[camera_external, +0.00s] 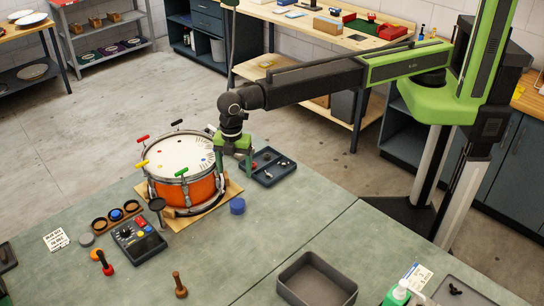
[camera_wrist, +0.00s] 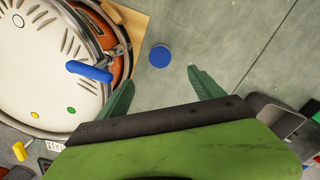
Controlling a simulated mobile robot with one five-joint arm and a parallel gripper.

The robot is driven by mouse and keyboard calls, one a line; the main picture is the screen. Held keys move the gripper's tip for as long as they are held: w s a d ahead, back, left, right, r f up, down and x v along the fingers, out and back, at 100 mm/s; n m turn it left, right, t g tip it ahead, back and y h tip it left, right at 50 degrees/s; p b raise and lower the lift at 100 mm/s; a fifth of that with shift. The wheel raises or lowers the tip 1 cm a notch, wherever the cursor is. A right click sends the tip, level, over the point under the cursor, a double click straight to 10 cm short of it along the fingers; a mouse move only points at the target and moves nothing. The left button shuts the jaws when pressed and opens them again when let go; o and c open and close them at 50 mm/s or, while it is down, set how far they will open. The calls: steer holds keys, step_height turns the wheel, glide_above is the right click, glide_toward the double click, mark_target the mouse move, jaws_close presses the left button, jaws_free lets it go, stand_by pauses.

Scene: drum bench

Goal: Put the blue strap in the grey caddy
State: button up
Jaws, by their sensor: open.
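The blue strap (camera_external: 237,205) looks like a short round roll. It lies on the green-grey bench top, just right of the drum's wooden board. In the wrist view the strap (camera_wrist: 160,56) shows beyond and between my fingertips, apart from both. My gripper (camera_external: 236,162) is open and empty, pointing down above the drum's right edge; its green fingers (camera_wrist: 165,88) are spread in the wrist view. The grey caddy (camera_external: 338,294) is an open, empty-looking box at the front of the bench. Part of a grey box, likely this caddy (camera_wrist: 284,117), shows at right in the wrist view.
An orange drum (camera_external: 185,191) with coloured handles stands close left of the strap; a blue handle (camera_wrist: 90,71) rises at its rim. A dark tray (camera_external: 272,168) of small parts lies behind. Bench between strap and caddy is clear.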

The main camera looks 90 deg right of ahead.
mark_target(237, 203)
step_height(237, 203, down, 15)
steer(key=b, duration=1.3)
steer(key=shift+f+b, duration=0.2)
steer(key=shift+b, duration=0.2)
steer(key=shift+r, duration=0.15)
steer(key=c, duration=1.6)
steer(key=shift+r+p, duration=0.15)
steer(key=shift+p, duration=0.15)
step_height(237, 203, up, 18)
steer(key=p, duration=1.7)
steer(key=shift+p, duration=0.4)
